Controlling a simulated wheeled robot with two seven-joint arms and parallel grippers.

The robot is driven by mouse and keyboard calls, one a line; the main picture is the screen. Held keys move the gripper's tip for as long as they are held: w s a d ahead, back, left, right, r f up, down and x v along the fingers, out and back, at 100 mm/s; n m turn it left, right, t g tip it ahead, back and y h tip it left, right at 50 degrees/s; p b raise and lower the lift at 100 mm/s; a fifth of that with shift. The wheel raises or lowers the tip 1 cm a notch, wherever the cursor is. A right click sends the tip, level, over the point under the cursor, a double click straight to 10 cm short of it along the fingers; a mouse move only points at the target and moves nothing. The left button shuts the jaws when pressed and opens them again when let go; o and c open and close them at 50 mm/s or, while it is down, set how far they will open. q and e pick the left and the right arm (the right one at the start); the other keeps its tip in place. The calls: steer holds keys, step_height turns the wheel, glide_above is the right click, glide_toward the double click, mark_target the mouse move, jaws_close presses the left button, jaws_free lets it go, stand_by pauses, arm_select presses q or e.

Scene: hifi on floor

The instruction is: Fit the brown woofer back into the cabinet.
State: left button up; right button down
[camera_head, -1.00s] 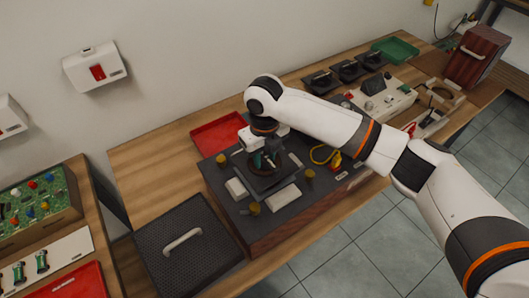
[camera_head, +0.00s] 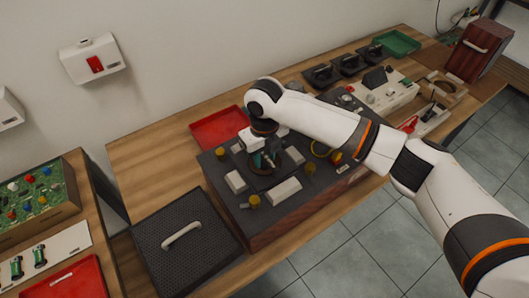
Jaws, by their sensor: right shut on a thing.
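The cabinet (camera_head: 300,214) lies on the wooden table with its dark face up and a reddish wood side toward the front. My right gripper (camera_head: 266,160) points down over the middle of that face. It is shut on the woofer (camera_head: 263,182), a dark square-framed piece with a round brownish middle. The woofer is at or just above the cabinet face; I cannot tell whether it is seated, because the gripper and wrist hide part of it and the opening. My left gripper is not in view.
Pale blocks (camera_head: 284,192) and yellow knobs (camera_head: 254,201) surround the woofer on the cabinet. A red tray (camera_head: 215,130) lies behind, and a black grille with a handle (camera_head: 185,242) lies at left. Dark handled parts (camera_head: 322,76) and a green tray (camera_head: 398,43) are at the back right.

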steer(key=shift+f, duration=0.5)
steer(key=c, duration=1)
jaws_free()
steer(key=shift+o, duration=0.4)
steer(key=shift+s+f, duration=0.1)
step_height(320, 180, up, 12)
steer(key=b, duration=0.3)
